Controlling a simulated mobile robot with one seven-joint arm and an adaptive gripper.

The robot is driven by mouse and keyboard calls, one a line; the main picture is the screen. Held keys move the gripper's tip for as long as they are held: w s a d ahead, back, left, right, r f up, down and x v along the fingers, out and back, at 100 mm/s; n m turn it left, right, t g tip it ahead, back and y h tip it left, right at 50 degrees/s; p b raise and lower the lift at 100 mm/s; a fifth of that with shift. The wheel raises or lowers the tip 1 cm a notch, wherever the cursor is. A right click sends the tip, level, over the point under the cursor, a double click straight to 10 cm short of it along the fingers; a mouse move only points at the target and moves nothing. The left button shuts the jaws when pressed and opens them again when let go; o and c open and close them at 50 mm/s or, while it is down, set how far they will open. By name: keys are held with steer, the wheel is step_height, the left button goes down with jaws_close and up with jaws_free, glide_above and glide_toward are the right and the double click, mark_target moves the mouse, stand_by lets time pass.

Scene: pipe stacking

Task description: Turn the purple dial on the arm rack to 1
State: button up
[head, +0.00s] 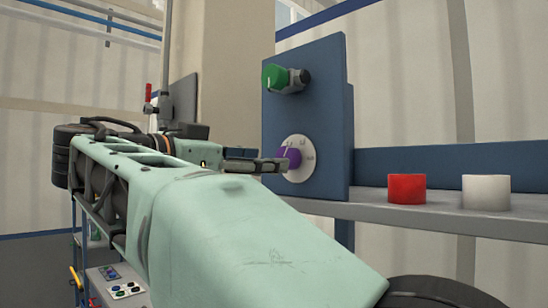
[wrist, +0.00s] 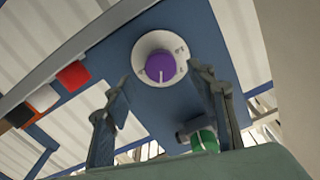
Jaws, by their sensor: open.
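The purple dial (head: 291,157) sits on a round white scale plate (head: 303,172) low on the upright blue panel (head: 330,120). In the wrist view the purple dial (wrist: 160,68) is near the top centre, with a white pointer line on it; the scale marks are too small to read surely. My gripper (head: 270,165) is right by the dial in the head view. In the wrist view my gripper (wrist: 160,83) is open, its fingers apart on either side of the dial, and it holds nothing. I cannot tell whether a finger touches the dial.
A green knob (head: 276,77) sticks out of the panel above the dial. A red cylinder (head: 407,189) and a white cylinder (head: 486,192) stand on the grey shelf (head: 440,218) to the right. My arm hides much of the lower left.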

mark_target(288, 158)
steer(key=p+x, duration=0.1)
steer(key=x, duration=0.4)
steer(key=shift+w+d, duration=0.25)
steer(key=c, duration=1.2)
